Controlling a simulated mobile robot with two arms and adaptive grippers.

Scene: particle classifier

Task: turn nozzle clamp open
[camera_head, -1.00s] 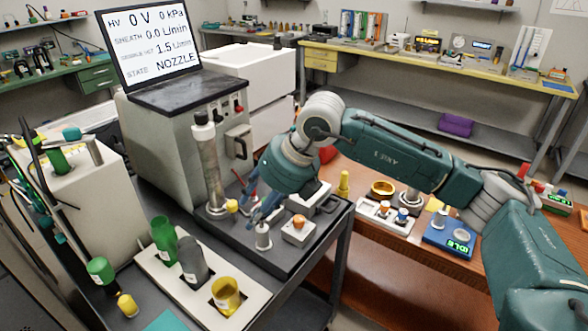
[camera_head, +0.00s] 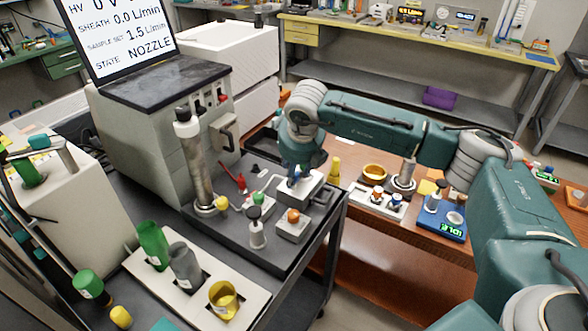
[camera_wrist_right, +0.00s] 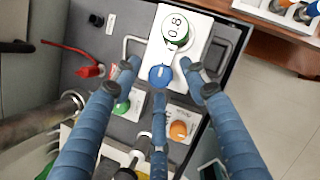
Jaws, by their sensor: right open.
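My right gripper (camera_head: 300,178) is over the white box (camera_head: 306,187) on the dark bench plate. In the right wrist view, the open gripper (camera_wrist_right: 159,74) has its three fingers spread around a blue knob (camera_wrist_right: 161,76) on that white box (camera_wrist_right: 196,36). The fingers do not appear to pinch it; contact cannot be told. A round dial (camera_wrist_right: 177,28) reading 0.8 sits beyond the knob. I cannot tell which part is named the nozzle clamp. The screen (camera_head: 122,32) reads NOZZLE as its state. My left gripper is not in view.
Close by are a green knob (camera_wrist_right: 122,106), an orange knob (camera_wrist_right: 179,130), a red lever (camera_wrist_right: 89,70) and a tall metal column (camera_head: 197,165). A tray (camera_head: 228,312) with several bottles stands at the front left. The wooden table (camera_head: 350,235) lies to the right.

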